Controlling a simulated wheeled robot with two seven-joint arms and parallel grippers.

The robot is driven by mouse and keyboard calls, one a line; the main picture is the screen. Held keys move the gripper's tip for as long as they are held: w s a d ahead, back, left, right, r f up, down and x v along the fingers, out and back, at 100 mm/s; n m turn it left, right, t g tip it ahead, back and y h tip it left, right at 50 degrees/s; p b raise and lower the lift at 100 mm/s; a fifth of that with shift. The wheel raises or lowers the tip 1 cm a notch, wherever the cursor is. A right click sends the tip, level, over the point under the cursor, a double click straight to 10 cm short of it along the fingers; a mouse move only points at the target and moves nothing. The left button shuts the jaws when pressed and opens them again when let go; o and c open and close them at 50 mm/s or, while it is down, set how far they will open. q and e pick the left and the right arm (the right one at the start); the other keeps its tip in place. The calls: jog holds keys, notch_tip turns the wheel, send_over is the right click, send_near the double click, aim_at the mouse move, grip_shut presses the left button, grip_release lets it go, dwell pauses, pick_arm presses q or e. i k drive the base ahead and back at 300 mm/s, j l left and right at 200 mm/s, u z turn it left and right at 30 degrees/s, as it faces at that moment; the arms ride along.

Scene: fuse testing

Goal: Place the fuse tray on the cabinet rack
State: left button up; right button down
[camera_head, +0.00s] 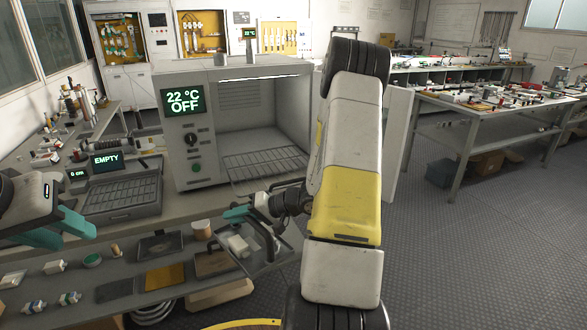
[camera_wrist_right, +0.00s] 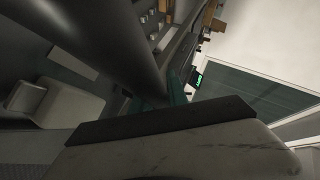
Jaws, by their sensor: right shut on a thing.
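The fuse tray (camera_head: 279,251) is a grey metal tray with pale blocks in it, held out in front of the bench. My right gripper (camera_head: 257,212) is shut on the tray's handle at its upper side. The cabinet (camera_head: 193,150) is a grey box showing 22 °C and OFF, with its front open. Its wire rack (camera_head: 262,165) lies bare at the bottom of the opening, above and behind the tray. My left gripper (camera_head: 70,232), with teal fingers, is empty at the left and appears open. In the right wrist view a pale block (camera_wrist_right: 62,105) shows, and the grip is largely hidden.
The cabinet door (camera_head: 398,115) is swung open on the right, behind my right arm. A scale (camera_head: 120,190) reading EMPTY stands left of the cabinet. A lower shelf (camera_head: 135,270) holds several small parts and plates. A workbench (camera_head: 490,105) stands at the back right.

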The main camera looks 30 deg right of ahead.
aim_at(271, 163)
jog(key=i+j+z, duration=0.15)
jog(key=j+z, duration=1.05)
jog(key=i+j, duration=0.05)
jog(key=j, duration=0.05)
